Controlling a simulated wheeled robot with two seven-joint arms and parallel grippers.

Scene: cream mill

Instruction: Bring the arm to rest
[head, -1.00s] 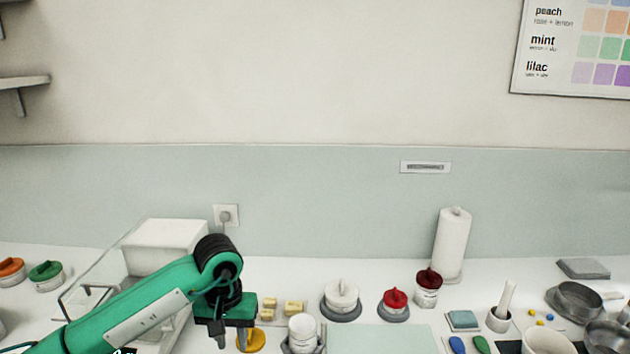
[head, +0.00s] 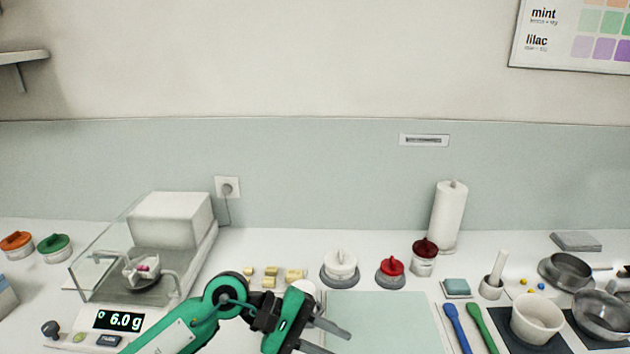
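My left gripper (head: 328,338) is at the bottom centre of the head view, over the left edge of the pale green mat (head: 385,315). Its two grey fingers are spread apart with nothing between them. The green arm comes in from the lower left, in front of the scale. My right gripper is not in the head view.
A balance (head: 172,222) reading 6.0 g stands at left with a small dish (head: 141,272) on it. White (head: 341,265), red (head: 391,270) and dark red (head: 424,258) lidded jars stand behind the mat. Spatulas (head: 482,326), a mortar (head: 492,287) and bowls (head: 537,318) are at right.

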